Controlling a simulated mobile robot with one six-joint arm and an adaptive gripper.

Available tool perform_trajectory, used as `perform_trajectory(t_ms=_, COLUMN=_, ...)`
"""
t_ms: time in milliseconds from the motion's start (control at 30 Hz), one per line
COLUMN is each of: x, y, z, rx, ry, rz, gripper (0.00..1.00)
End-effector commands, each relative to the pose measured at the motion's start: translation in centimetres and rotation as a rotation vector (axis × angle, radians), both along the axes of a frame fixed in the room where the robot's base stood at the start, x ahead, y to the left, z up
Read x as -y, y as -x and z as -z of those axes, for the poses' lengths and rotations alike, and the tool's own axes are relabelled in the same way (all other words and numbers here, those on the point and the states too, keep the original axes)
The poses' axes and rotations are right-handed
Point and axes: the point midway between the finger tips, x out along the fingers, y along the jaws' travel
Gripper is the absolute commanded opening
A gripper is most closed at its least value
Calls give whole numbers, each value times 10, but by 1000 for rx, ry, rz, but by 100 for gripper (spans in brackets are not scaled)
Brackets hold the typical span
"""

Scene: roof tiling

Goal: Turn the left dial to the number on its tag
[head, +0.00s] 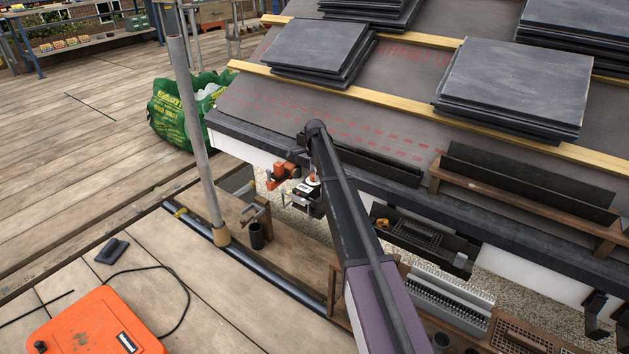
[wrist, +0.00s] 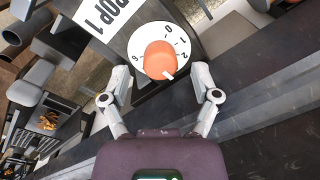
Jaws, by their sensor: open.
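In the wrist view a dial (wrist: 160,50) has a round white face with black numbers and an orange knob (wrist: 160,60) at its middle. I can read 0, 1 and 2 on the right side and a 6 on the left. A white mark on the knob points to the lower right, past the 2. A white tag (wrist: 97,15) above left is cut off by the frame and reads "OP 1". My gripper (wrist: 160,75) is open, with one finger on each side of the knob. Contact cannot be told. In the head view my gripper (head: 300,192) is small at the roof edge.
Dark eave boards (wrist: 270,115) run along the right in the wrist view. In the head view slate stacks (head: 318,50) lie on the roof battens, a scaffold pole (head: 194,130) stands left, and an orange case (head: 95,325) lies on the planks. The deck at left is mostly clear.

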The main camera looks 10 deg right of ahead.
Motion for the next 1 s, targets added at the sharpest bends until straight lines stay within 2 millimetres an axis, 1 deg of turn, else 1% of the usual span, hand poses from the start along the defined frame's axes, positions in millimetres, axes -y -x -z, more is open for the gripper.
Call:
perform_trajectory(t_ms=33, x=0, y=0, z=6, rx=0, ry=0, rz=0, gripper=79)
perform_trajectory(t_ms=200, x=0, y=-1, z=12, rx=0, ry=0, rz=0, gripper=79)
perform_trajectory(t_ms=633, x=0, y=-1, z=13, rx=0, ry=0, rz=0, gripper=79)
perform_trajectory(t_ms=667, x=0, y=-1, z=13, rx=0, ry=0, rz=0, gripper=76)
perform_trajectory(t_ms=700, x=0, y=-1, z=13, rx=0, ry=0, rz=0, gripper=64)
perform_trajectory(t_ms=767, x=0, y=-1, z=13, rx=0, ry=0, rz=0, gripper=46)
perform_trajectory(t_ms=800, x=0, y=-1, z=13, rx=0, ry=0, rz=0, gripper=34)
perform_trajectory(t_ms=867, x=0, y=-1, z=13, rx=0, ry=0, rz=0, gripper=17)
perform_trajectory(t_ms=900, x=0, y=-1, z=13, rx=0, ry=0, rz=0, gripper=5)
perform_trajectory(t_ms=933, x=0, y=0, z=13, rx=0, ry=0, rz=0, gripper=0)
perform_trajectory(t_ms=1000, x=0, y=0, z=13, rx=0, ry=0, rz=0, gripper=0)
